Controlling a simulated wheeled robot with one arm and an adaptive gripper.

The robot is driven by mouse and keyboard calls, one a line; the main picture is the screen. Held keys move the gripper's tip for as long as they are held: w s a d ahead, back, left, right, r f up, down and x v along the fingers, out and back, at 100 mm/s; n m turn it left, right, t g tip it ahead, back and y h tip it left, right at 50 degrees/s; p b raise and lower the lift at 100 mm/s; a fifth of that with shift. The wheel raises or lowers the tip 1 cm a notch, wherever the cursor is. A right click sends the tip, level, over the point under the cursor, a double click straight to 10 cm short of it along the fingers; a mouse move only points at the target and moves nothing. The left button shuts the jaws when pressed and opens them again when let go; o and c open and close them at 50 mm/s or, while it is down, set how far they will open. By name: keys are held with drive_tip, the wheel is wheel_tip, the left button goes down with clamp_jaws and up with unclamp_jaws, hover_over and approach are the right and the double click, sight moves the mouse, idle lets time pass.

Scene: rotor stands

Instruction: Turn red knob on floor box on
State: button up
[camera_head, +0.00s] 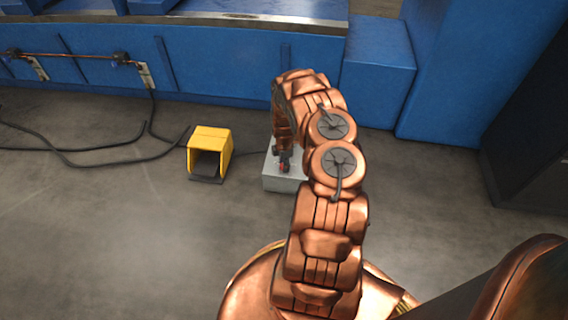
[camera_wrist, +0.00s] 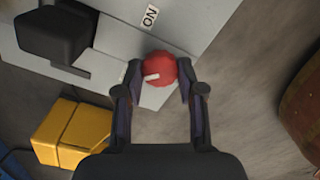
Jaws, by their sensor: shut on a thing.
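The red knob (camera_wrist: 158,67) sits on the light grey floor box (camera_wrist: 188,24) in the wrist view, with a white pointer mark on its face. An "ON" label (camera_wrist: 149,16) is on the box near the knob; the pointer is turned to the side away from it. My gripper (camera_wrist: 161,82) has a finger on each side of the knob and is shut on it. In the head view the floor box (camera_head: 284,184) stands on the floor, partly hidden by my arm.
A yellow pedal housing (camera_head: 211,147) stands on the floor left of the box. It also shows in the wrist view (camera_wrist: 72,133). A black part (camera_wrist: 56,30) is on the box beside the knob. Dark cables (camera_head: 90,152) lie at left. Blue machinery (camera_head: 230,60) runs behind.

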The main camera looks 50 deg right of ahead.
drive_tip(key=m+p, duration=0.2)
drive_tip(key=m, duration=0.1)
drive_tip(key=shift+r+m, duration=0.15)
drive_tip(key=shift+m, duration=0.25)
drive_tip(key=m+p, duration=0.2)
drive_tip(key=m, duration=0.2)
drive_tip(key=shift+s+m, duration=0.1)
drive_tip(key=shift+m, duration=0.2)
drive_tip(key=m+p, duration=0.2)
drive_tip(key=m, duration=0.3)
drive_tip(key=shift+s+d+m+p, duration=0.1)
drive_tip(key=shift+m+p, duration=0.75)
drive_tip(key=shift+m, duration=1.15)
drive_tip(key=shift+f, duration=0.2)
drive_tip(key=o, duration=0.9)
drive_tip(key=shift+o, duration=1.2)
drive_tip(key=shift+r, duration=0.15)
